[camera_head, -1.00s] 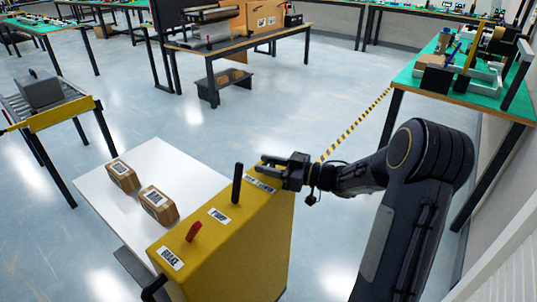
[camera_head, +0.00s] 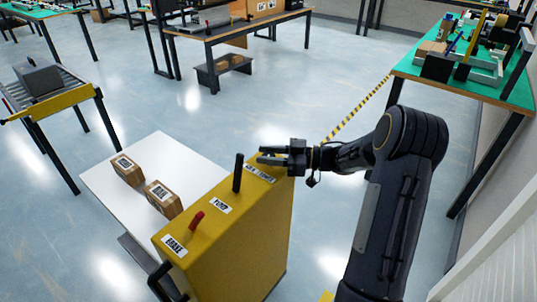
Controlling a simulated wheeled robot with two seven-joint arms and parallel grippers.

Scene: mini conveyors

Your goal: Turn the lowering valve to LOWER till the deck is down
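The yellow console (camera_head: 222,235) carries a red lever (camera_head: 196,221), an upright black lever (camera_head: 237,173) and white labels, among them BRAKE (camera_head: 174,245) and PUMP (camera_head: 219,203). A further label (camera_head: 260,174), too small to read surely, lies at its far end. My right gripper (camera_head: 262,154) is at that far end, pointing left, just beyond this label. Its two fingers show slightly apart; whether they hold anything is unclear. No valve handle shows clearly there. The white deck (camera_head: 110,185) beside the console bears two brown boxes (camera_head: 126,170) (camera_head: 162,199). My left gripper is out of view.
A roller conveyor (camera_head: 50,100) with a grey box stands at the left. A dark-legged workbench (camera_head: 235,32) is at the back. A green-topped table (camera_head: 470,85) stands at the right. The pale floor between them is open, with a yellow-black stripe (camera_head: 358,110).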

